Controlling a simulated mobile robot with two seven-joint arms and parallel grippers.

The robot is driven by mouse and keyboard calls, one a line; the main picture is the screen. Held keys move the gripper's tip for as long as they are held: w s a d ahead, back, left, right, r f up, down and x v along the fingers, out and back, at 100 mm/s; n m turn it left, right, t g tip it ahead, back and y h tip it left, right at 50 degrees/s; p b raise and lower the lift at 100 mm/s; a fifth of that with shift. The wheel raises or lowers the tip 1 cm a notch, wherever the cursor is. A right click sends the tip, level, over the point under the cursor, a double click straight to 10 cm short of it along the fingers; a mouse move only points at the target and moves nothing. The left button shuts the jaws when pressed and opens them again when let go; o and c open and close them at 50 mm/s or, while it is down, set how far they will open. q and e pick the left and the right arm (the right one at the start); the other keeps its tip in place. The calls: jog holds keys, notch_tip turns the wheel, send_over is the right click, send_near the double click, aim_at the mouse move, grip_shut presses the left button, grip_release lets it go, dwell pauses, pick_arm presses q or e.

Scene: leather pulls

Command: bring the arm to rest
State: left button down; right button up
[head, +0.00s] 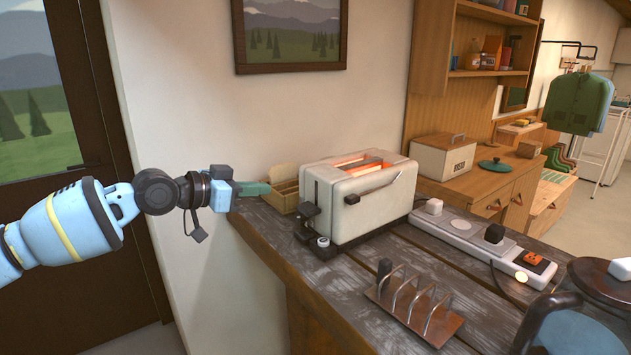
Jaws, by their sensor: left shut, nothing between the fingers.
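My left arm (75,222) comes in from the left and reaches level toward the counter. My left gripper (262,188) is shut and empty, its green fingertips close together. In the picture it lies at the counter's left edge, in front of a small wooden box (285,200) and left of the toaster; I cannot tell whether it touches the box. My right gripper is not in view.
A white toaster (345,207) with glowing orange slots stands on the dark wooden counter (375,258). A bread bin (444,157) stands behind.

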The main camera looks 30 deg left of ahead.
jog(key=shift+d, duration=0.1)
